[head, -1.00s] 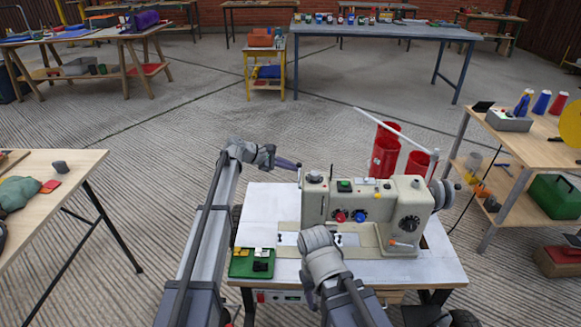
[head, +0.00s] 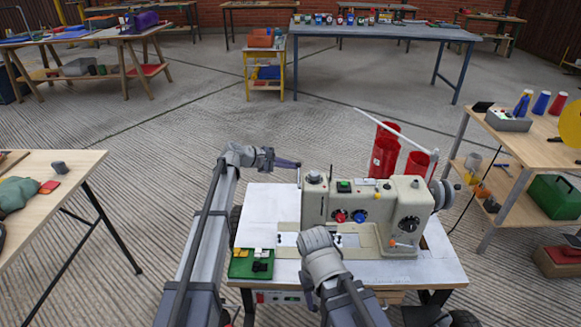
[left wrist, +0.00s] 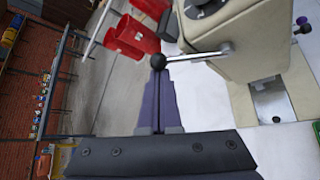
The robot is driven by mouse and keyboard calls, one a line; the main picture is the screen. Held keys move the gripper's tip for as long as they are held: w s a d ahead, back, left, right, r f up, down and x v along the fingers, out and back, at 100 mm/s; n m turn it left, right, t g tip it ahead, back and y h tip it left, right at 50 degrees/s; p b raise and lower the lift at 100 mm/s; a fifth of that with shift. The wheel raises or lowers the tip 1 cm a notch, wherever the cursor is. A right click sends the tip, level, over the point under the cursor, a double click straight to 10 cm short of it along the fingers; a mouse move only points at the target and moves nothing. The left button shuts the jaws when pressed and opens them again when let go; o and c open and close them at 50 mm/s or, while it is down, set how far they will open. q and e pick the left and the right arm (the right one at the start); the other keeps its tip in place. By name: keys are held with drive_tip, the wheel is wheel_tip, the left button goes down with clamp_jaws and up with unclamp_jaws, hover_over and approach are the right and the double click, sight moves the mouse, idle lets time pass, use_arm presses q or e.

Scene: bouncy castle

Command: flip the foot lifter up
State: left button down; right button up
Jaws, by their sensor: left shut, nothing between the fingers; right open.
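The cream sewing machine (head: 372,205) stands on a white-topped table. Its foot lifter, a thin metal lever (left wrist: 200,55) with a black ball end, sticks out from the machine's side in the left wrist view. My left gripper (left wrist: 158,68) is shut and empty, with its fingertips right at the ball end; whether they touch cannot be told. In the head view the left gripper (head: 298,164) is at the machine's upper left end, where the lever is too small to make out clearly. My right gripper (head: 318,242) is low in front of the machine, its fingers mostly hidden.
A green tray (head: 240,268) with small yellow, white and black parts lies at the table's front left. Red cylinders (head: 385,155) stand behind the machine, with a thin white rod above. The white tabletop (head: 265,210) left of the machine is clear.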

sight(299, 164)
use_arm(q)
drive_tip(key=s+r+m+t+b, duration=0.1)
drive_tip(key=s+r+m+t+h+b, duration=0.1)
drive_tip(key=s+t, duration=0.1)
drive_tip(key=shift+m+b, duration=0.4)
drive_tip(key=shift+s+r+m+t+h+b, duration=0.2)
drive_tip(key=shift+s+m+t+h+b, duration=0.25)
drive_tip(key=shift+s+m+b, duration=0.45)
drive_tip(key=shift+s+r+m+t+h+b, duration=0.15)
drive_tip(key=shift+s+m+t+h+b, duration=0.3)
drive_tip(key=shift+s+m+b, duration=0.4)
drive_tip(key=shift+s+r+m+t+h+b, duration=0.2)
drive_tip(key=shift+s+m+t+h+b, duration=0.35)
drive_tip(key=shift+s+b, duration=0.55)
drive_tip(key=w+a+r+p, duration=0.1)
drive_tip(key=w+r+p, duration=0.1)
drive_tip(key=w, duration=0.2)
drive_tip(key=f+b+v, duration=0.1)
drive_tip(key=b+v, duration=0.2)
drive_tip(key=v, duration=0.7)
drive_tip(key=shift+a+f, duration=0.15)
drive_tip(key=shift+f, duration=0.25)
